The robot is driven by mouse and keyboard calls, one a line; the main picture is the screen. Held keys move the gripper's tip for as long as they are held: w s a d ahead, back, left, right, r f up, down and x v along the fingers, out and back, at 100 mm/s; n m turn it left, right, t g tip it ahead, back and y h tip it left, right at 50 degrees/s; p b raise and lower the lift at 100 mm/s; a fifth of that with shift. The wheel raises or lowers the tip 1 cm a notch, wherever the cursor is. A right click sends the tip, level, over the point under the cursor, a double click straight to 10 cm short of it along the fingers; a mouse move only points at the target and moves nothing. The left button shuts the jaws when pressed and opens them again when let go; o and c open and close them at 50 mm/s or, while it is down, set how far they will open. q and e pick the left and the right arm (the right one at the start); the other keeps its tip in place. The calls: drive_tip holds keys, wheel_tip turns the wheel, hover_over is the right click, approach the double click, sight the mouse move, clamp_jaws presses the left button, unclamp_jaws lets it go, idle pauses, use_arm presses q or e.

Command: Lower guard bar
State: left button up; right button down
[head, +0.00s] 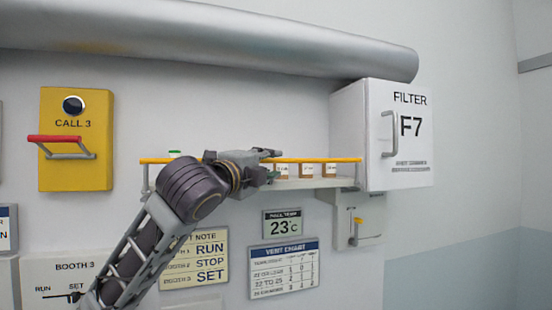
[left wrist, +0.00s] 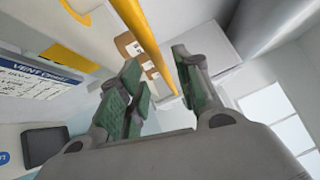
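The guard bar (head: 310,160) is a thin yellow bar running level along the front of the wall shelf (head: 312,183). In the left wrist view the bar (left wrist: 148,40) runs down from the top toward the gap between my fingers. My left gripper (head: 270,166) is at the middle of the bar, fingers spread, one above and one below bar height. In the left wrist view its green-padded fingers (left wrist: 160,80) are apart, with nothing visibly clamped. I cannot tell whether they touch the bar. My wrist hides part of the bar. My right gripper is not in view.
Small labelled containers (head: 306,170) stand behind the bar. The white F7 filter box (head: 397,150) stands close at the shelf's right end, and a large grey pipe (head: 220,32) runs above. A yellow CALL 3 box (head: 75,165) with a red handle (head: 55,138) is at left.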

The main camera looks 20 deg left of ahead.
sight(275, 162)
use_arm(q)
drive_tip(key=shift+p+x, duration=0.5)
drive_tip(key=shift+x, duration=1.75)
drive_tip(key=shift+c, duration=0.4)
clamp_jaws()
